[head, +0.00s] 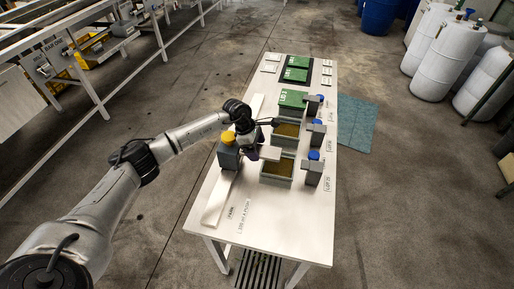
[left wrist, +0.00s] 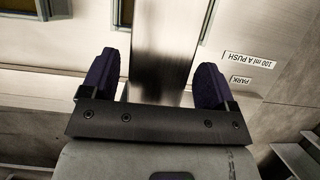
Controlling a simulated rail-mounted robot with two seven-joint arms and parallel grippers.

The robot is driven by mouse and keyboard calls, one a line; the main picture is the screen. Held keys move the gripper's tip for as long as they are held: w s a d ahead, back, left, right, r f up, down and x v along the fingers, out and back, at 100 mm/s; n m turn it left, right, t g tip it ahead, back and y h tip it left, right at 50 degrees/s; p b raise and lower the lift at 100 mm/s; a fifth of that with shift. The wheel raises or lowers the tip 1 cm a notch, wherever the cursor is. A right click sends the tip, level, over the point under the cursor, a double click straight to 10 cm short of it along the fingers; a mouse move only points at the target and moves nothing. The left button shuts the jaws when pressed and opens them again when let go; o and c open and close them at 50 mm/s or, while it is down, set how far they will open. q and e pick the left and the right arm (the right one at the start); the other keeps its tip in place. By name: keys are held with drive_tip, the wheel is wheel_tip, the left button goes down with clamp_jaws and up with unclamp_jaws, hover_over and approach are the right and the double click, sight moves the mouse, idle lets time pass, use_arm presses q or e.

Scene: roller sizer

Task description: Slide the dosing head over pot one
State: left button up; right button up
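The dosing head is a grey block (head: 229,157) with a yellow cap (head: 228,137), at the table's left side; a pale spout-like piece (head: 269,153) reaches toward the nearest pot. Two open pots with brown contents show in the head view, a near one (head: 277,170) and a farther one (head: 287,131); I cannot tell which is pot one. My left gripper (head: 252,151) is beside the dosing head. In the left wrist view its purple fingers (left wrist: 157,85) stand apart on either side of a metal bar (left wrist: 162,45), with a gap at the left finger; contact is unclear. My right gripper is not seen.
Grey blocks with blue caps (head: 313,171) line the pots' right side. Green lids (head: 293,98) lie farther along the white table (head: 270,228). Labels reading PARK (left wrist: 240,81) and 100 ml a push (left wrist: 249,60) lie on the table. Its near end is clear.

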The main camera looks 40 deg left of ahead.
use_arm(q)
drive_tip(key=shift+o, duration=0.6)
drive_tip(key=v, duration=1.4)
drive_tip(key=shift+p, duration=0.3)
drive_tip(key=shift+d, duration=0.15)
drive_tip(key=shift+f, duration=0.1)
